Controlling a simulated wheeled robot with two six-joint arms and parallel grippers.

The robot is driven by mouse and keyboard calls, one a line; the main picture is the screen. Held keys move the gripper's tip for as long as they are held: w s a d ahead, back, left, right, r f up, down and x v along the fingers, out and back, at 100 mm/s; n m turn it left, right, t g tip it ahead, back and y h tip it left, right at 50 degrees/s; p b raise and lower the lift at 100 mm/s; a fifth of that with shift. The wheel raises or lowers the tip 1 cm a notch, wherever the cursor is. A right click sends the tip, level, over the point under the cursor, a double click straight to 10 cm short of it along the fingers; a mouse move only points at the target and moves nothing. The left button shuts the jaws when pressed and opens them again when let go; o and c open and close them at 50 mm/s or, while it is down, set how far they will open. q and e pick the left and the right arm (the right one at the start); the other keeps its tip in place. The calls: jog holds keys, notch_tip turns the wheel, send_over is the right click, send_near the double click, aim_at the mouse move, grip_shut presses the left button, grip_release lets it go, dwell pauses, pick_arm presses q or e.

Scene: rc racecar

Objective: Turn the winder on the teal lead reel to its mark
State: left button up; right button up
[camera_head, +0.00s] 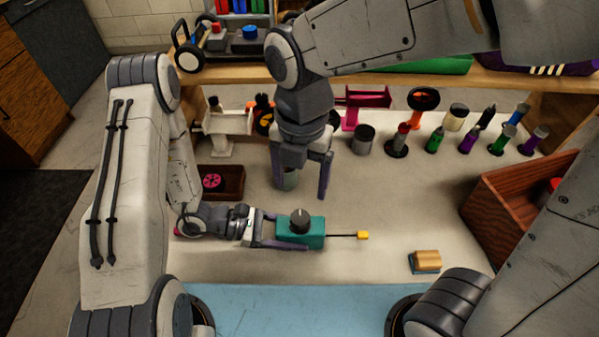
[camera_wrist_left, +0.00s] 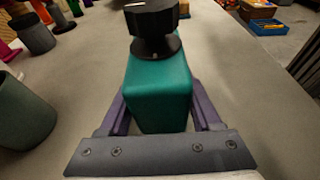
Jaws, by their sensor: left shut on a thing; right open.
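The teal lead reel (camera_head: 307,236) lies on the workbench in the head view, with a black winder knob (camera_head: 299,220) on top. A thin dark lead with a yellow end (camera_head: 362,235) runs out to its right. My left gripper (camera_head: 290,233) is shut on the reel's body from the left; the left wrist view shows the reel (camera_wrist_left: 158,92) between the purple fingers, with the winder (camera_wrist_left: 153,22) above and a white line on its top. My right gripper (camera_head: 305,185) is open and points down, behind the reel and above the bench, apart from the winder.
A grey-green cup (camera_head: 289,180) stands by the right gripper. Several bottles and tools line the back of the bench. A brown box (camera_head: 520,195) stands at the right, a yellow-topped block (camera_head: 426,260) at the front right. Bench around the lead is clear.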

aim_at(300, 218)
jog(key=shift+n, duration=0.5)
notch_tip(300, 218, down, 12)
jog(key=shift+w+a, duration=0.1)
jog(key=shift+w, duration=0.05)
jog(key=shift+c, duration=0.3)
grip_shut()
